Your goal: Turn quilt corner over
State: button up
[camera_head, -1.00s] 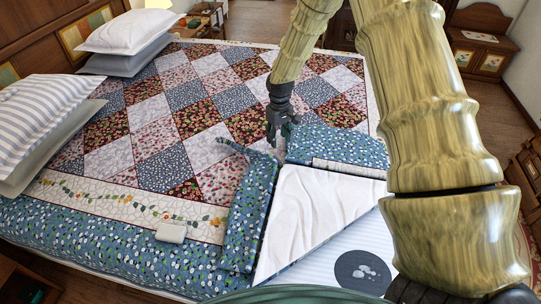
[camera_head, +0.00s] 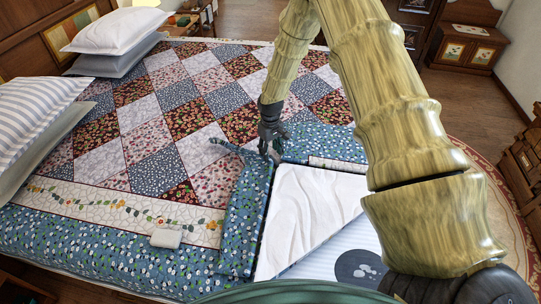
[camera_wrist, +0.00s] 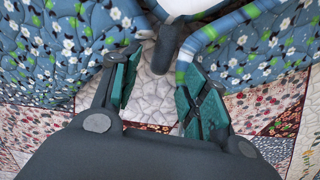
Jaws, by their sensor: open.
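The patchwork quilt (camera_head: 158,140) covers the bed, with a blue floral border. Its near right corner is folded back. The blue floral folded edges (camera_head: 248,205) and the white underside (camera_head: 305,210) show there, with striped sheet below. My gripper (camera_head: 270,150) is just above the inner point of the fold. In the wrist view, my gripper (camera_wrist: 155,95) is open, its green-padded fingers apart over the quilt, with blue floral folds on both sides. No cloth is visibly pinched between the fingers. A small grey-white block (camera_head: 166,238) lies on the quilt's near border.
White and striped pillows (camera_head: 115,30) lie at the head of the bed on the left. A dark round patch with pale pebble shapes (camera_head: 358,268) is on the striped sheet. Wooden cabinets (camera_head: 467,45) stand at the right, with clear floor between.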

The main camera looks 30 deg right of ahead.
aim_at(270, 156)
jog(key=shift+f+p, duration=0.45)
jog(key=shift+f, duration=1.55)
grip_shut()
